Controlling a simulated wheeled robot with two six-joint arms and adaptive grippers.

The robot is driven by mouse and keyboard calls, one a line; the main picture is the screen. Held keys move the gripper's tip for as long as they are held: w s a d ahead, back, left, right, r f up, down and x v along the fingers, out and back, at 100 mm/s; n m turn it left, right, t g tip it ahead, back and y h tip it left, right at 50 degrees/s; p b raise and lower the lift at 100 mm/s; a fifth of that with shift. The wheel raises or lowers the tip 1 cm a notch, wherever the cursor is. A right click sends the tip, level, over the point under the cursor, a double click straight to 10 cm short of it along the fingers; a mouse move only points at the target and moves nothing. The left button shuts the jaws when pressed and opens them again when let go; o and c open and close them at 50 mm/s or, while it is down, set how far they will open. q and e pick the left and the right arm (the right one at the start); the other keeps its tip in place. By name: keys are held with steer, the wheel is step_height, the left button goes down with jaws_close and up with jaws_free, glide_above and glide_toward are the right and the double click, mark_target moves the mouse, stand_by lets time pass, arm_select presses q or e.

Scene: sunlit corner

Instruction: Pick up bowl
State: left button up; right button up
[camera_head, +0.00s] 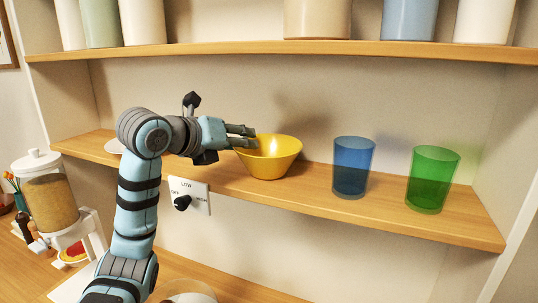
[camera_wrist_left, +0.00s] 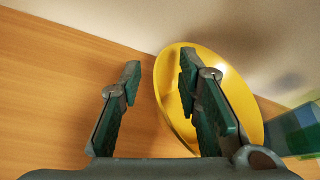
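A yellow bowl (camera_head: 270,160) stands upright on the lower wooden shelf, left of a blue cup. My left gripper (camera_head: 251,137) reaches in from the left with its fingertips at the bowl's left rim. In the left wrist view the bowl (camera_wrist_left: 235,95) fills the middle right. The left gripper's fingers (camera_wrist_left: 160,62) are apart there. One finger overlaps the bowl's opening and the other is outside its left edge, over the wood. I cannot tell whether either touches the bowl. My right gripper is not in view.
A translucent blue cup (camera_head: 353,167) and a green cup (camera_head: 433,179) stand right of the bowl on the lower shelf (camera_head: 320,200). The upper shelf (camera_head: 230,48) with several canisters runs above. A plate partly shows behind my left arm. A dial (camera_head: 190,196) is below.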

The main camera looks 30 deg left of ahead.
arm_select(q)
steer(key=shift+w+f, duration=0.15)
steer(key=shift+w, duration=0.5)
steer(key=shift+s+d, duration=0.15)
steer(key=shift+s, duration=0.1)
steer(key=shift+c, duration=0.6)
jaws_close()
steer(key=shift+w, duration=0.1)
steer(key=shift+r, duration=0.2)
